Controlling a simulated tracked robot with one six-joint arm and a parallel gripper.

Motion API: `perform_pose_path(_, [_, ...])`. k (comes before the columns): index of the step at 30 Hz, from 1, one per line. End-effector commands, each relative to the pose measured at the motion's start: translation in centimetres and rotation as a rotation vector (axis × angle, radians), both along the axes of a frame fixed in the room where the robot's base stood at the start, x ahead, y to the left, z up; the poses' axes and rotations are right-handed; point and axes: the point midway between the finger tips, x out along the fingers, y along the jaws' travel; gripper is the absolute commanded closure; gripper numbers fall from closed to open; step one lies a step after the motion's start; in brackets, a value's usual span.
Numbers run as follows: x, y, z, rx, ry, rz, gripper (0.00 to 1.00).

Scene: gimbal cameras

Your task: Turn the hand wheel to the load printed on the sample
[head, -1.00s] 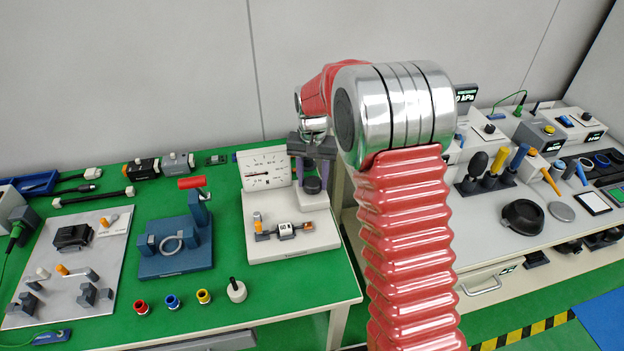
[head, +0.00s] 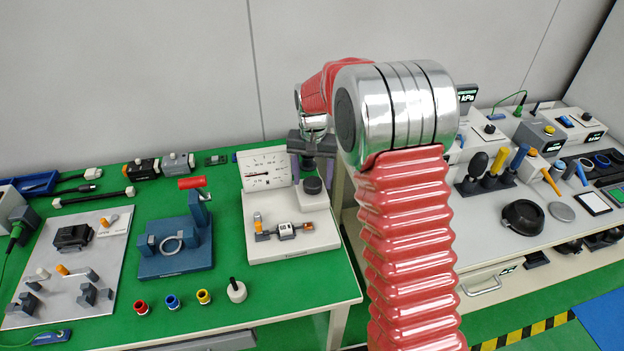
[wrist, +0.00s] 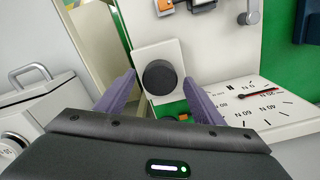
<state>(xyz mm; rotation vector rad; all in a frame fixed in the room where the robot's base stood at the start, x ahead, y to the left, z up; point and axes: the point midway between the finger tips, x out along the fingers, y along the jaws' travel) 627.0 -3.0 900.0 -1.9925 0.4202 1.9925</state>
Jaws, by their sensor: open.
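The black round hand wheel (head: 313,185) sits on the right of a white test stand (head: 290,250). In the wrist view the wheel (wrist: 159,77) lies between the fingertips, with a gap on each side. My gripper (head: 310,166) is open and empty, above and behind the wheel; its purple fingers (wrist: 159,80) show in the wrist view. The dial (head: 262,163) stands upright left of the wheel, with a red needle and a scale in N (wrist: 268,108). The sample (head: 286,230) lies at the stand's front; its printed label is too small to read.
A blue fixture with a red handle (head: 175,262) stands left of the stand. Several coloured rings and a white knobbed piece (head: 236,290) lie in front. A second bench (head: 480,230) with instruments is at right, beyond a gap. My arm covers part of the view.

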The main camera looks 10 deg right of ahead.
Motion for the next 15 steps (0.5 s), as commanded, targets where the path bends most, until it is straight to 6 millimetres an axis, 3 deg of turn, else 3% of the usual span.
perform_pose_path(15, [0.1, 0.0, 8.3, 0.000, -0.003, 0.000, 0.38])
